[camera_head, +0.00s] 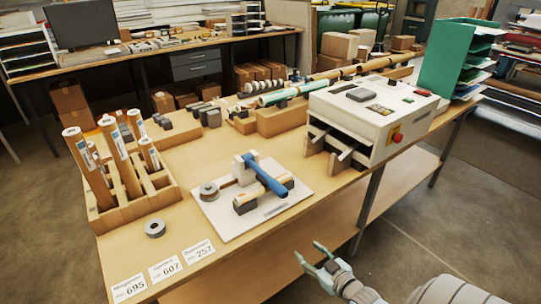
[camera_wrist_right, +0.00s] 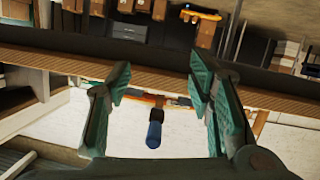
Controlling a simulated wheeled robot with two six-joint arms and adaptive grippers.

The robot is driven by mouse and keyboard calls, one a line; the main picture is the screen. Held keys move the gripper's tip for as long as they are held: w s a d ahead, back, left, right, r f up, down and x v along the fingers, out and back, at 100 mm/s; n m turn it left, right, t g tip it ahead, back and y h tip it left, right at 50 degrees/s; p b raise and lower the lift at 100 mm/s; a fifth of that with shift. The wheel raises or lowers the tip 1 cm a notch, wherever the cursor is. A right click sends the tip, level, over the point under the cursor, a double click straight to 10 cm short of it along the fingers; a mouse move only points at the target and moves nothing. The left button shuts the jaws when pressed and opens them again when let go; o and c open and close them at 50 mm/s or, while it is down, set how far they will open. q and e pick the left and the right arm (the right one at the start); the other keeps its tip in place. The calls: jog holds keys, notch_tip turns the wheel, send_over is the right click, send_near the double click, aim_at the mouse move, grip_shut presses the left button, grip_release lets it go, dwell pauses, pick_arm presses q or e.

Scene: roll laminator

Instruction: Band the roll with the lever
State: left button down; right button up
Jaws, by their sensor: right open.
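A white board (camera_head: 238,230) lies on the wooden table near its front edge. A blue lever (camera_head: 267,176) on a pale block (camera_head: 243,170) slants across it toward the front. A tan roll (camera_head: 262,194) rests in dark supports under the lever, which hides part of it. My right gripper (camera_head: 320,256) is open and empty, in front of the table edge and apart from the lever. In the right wrist view, the blue lever (camera_wrist_right: 154,133) shows end-on between the two teal fingers (camera_wrist_right: 160,92), beyond them. My left gripper is not in view.
A grey tape reel (camera_head: 209,191) sits on the board and another (camera_head: 155,228) on the table. A wooden rack (camera_head: 108,216) holds upright rolls at left. A white laminator (camera_head: 372,115) with a red knob (camera_head: 397,137) stands at right. Number cards (camera_head: 164,270) lie in front.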

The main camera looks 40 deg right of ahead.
pick_arm(q)
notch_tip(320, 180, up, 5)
jog(key=p, duration=0.2)
pick_arm(e)
jog(key=w+r+n+t+y, duration=0.1)
jog(key=w+r+t, duration=0.3)
jog(key=r, duration=1.2)
jog(key=b, duration=0.2)
send_near(274, 185)
jog(key=w, duration=0.1)
jog(key=w+d+f, duration=0.1)
jog(key=w, duration=0.1)
jog(key=shift+f, duration=0.2)
jog(key=w+b, duration=0.4)
jog(key=b, duration=0.3)
jog(key=w+b, duration=0.4)
jog(key=b, duration=0.3)
jog(key=shift+d+f, duration=0.2)
jog(key=shift+w+r+b, duration=0.15)
jog(key=shift+w+b, duration=0.1)
jog(key=shift+b, duration=0.35)
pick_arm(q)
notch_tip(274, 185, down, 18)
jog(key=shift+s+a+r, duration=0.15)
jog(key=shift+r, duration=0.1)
pick_arm(e)
jog(key=shift+r, duration=0.15)
grip_shut()
